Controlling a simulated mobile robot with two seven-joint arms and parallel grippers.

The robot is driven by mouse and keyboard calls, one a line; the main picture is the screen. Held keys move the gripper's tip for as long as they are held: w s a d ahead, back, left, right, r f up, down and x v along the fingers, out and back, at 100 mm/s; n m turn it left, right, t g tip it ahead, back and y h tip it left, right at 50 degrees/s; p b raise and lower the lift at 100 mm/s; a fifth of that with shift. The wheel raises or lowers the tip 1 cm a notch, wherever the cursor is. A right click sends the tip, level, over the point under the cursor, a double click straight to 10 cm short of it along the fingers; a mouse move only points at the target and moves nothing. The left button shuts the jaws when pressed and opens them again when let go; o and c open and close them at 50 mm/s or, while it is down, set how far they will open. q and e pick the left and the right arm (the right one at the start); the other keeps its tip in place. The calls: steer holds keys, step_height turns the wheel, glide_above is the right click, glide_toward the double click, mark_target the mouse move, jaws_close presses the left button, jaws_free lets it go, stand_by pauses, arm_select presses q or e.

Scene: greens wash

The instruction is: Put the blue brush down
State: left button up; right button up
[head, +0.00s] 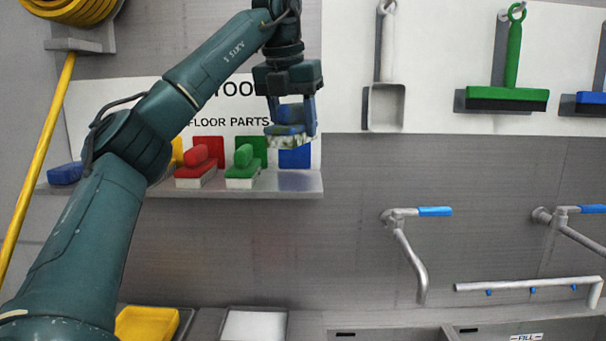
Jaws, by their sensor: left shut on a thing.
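My left gripper (289,108) comes in from the left and points down. It is shut on the blue brush (292,130), which has pale bristles underneath. The brush hangs above and in front of the right end of a metal wall shelf (255,187). A blue square (296,158) on the white board shows just below the brush, with bare shelf under it. I cannot tell the gap between brush and shelf. My right gripper is not in view.
A red brush (197,168) and a green brush (243,168) stand on the shelf. A blue item (66,173) lies at its left end. A white scoop (386,104) and green squeegee (507,97) hang at right. Taps and sink are lower right.

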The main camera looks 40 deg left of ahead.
mark_target(282, 108)
arm_select(q)
steer(key=f, duration=0.4)
steer(key=shift+s+a+f, duration=0.1)
steer(key=shift+s+f, duration=0.15)
steer(key=shift+s, duration=0.05)
steer(key=shift+w+f, duration=0.1)
steer(key=shift+f, duration=2.15)
steer(key=o, duration=0.9)
steer(key=shift+v, duration=6.05)
